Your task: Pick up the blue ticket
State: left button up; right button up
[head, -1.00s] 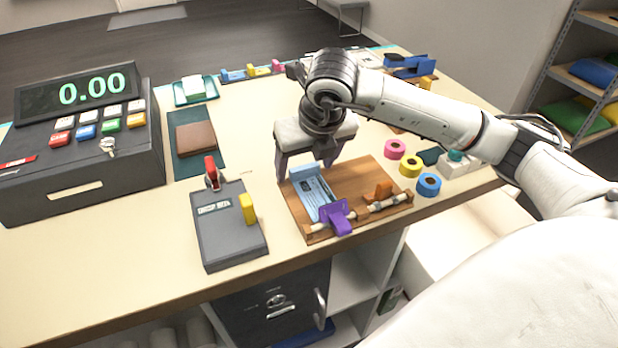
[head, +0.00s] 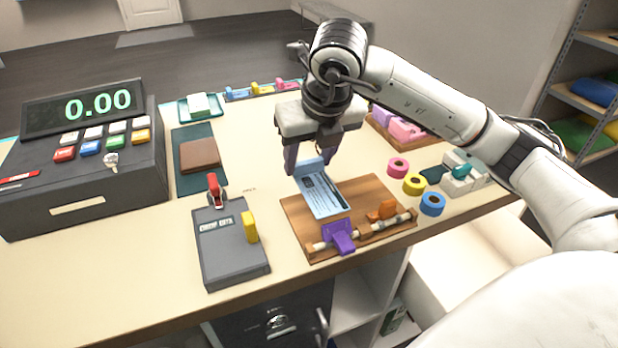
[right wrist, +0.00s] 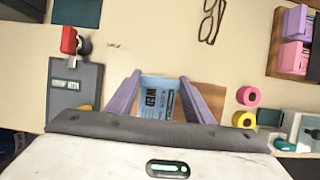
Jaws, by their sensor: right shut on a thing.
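The blue ticket (head: 322,196) is a flat light-blue card with printed lines and a thicker blue block at its far end. It also shows in the right wrist view (right wrist: 158,97), between the fingers. My right gripper (head: 308,164) is shut on the block end, with a purple-grey finger on each side. The ticket appears tilted and raised a little above the wooden board (head: 370,205); its near end is close to the purple clip (head: 339,236) on the board's front bar. My left gripper is not in view.
A grey device with a red lever (head: 232,245) stands left of the board. Pink, yellow and blue tape rolls (head: 432,204) lie to its right. A cash register (head: 85,160) fills the left side.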

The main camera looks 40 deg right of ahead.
notch_tip(320, 180, up, 4)
jog(key=shift+r+p, duration=0.95)
jog(key=shift+r, duration=0.5)
notch_tip(320, 180, up, 2)
jog(key=shift+r, duration=0.15)
